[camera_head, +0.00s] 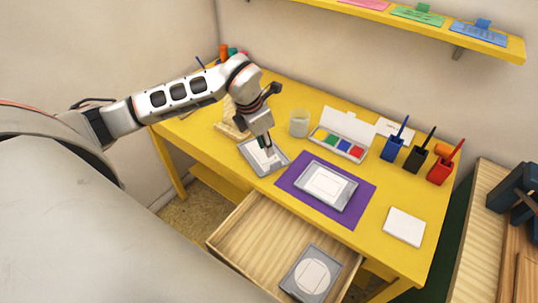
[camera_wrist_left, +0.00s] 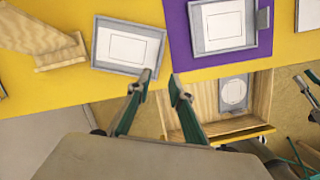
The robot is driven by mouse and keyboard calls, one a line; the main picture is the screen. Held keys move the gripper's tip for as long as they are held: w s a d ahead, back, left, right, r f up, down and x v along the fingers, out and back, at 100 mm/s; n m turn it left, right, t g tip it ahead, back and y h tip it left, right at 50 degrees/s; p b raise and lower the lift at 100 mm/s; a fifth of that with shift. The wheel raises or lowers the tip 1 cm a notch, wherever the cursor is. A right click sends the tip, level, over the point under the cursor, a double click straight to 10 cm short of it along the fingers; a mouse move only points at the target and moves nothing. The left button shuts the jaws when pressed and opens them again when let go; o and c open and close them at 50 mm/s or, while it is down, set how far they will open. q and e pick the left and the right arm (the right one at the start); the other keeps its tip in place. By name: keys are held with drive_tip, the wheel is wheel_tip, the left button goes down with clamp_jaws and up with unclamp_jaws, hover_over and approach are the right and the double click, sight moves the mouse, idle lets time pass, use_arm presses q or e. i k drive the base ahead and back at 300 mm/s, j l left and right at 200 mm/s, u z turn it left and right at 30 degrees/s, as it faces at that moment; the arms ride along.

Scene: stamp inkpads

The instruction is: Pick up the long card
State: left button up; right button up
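A card with a long rectangle outline lies in a grey tray (camera_head: 251,162) at the left front of the yellow desk. It also shows in the left wrist view as a white card (camera_wrist_left: 127,47) in its frame. My left gripper (camera_head: 268,152) is just above this tray in the head view. In the left wrist view its two fingers (camera_wrist_left: 160,78) are apart, with nothing between them, near the tray's lower right corner. I cannot tell whether the fingers touch the tray.
A second framed card (camera_head: 326,187) lies on a purple mat (camera_head: 287,182). A framed card with a circle (camera_head: 311,276) lies in the open drawer (camera_head: 243,235). A paint box (camera_head: 341,134), a jar (camera_head: 299,122) and several holders stand behind. A white block (camera_head: 404,227) is at right.

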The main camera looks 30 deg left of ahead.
sight(263, 151)
drive_tip(key=k, duration=1)
